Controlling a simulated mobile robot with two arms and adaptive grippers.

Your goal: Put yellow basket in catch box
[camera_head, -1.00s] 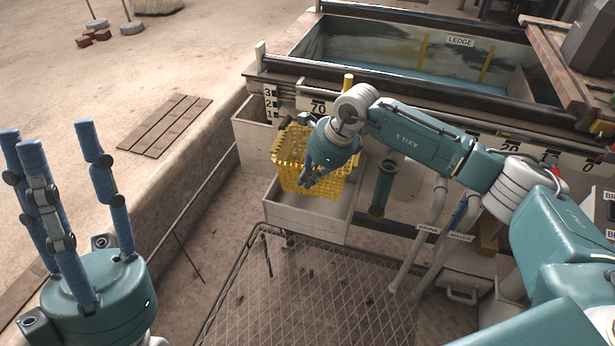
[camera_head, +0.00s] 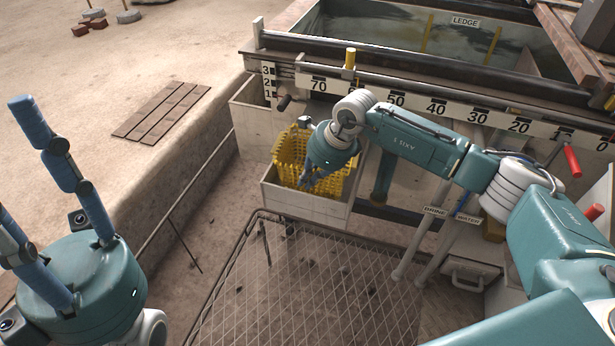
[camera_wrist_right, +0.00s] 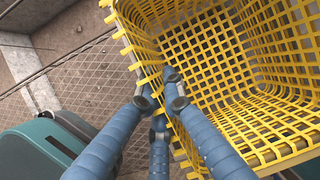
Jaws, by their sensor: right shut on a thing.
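The yellow basket (camera_head: 291,152) is a mesh basket, also seen close up in the wrist view (camera_wrist_right: 215,62). In the head view its lower part is inside the pale catch box (camera_head: 298,204), hidden behind the front wall, and its upper part stands above the rim. I cannot tell whether it touches the box floor. My right gripper (camera_head: 314,182) is shut on the basket's rim; its blue fingers (camera_wrist_right: 165,85) meet at the rim in the wrist view. My left gripper (camera_head: 45,195) is open and empty at the lower left, away from the basket, with fingers spread and partly cut off.
A wire mesh panel (camera_head: 310,285) lies in front of the box. Behind are a numbered scale rail (camera_head: 437,108) and a tank marked LEDGE (camera_head: 400,30). A stone kerb (camera_head: 190,150) runs along the left. Pipes (camera_head: 425,232) stand to the right.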

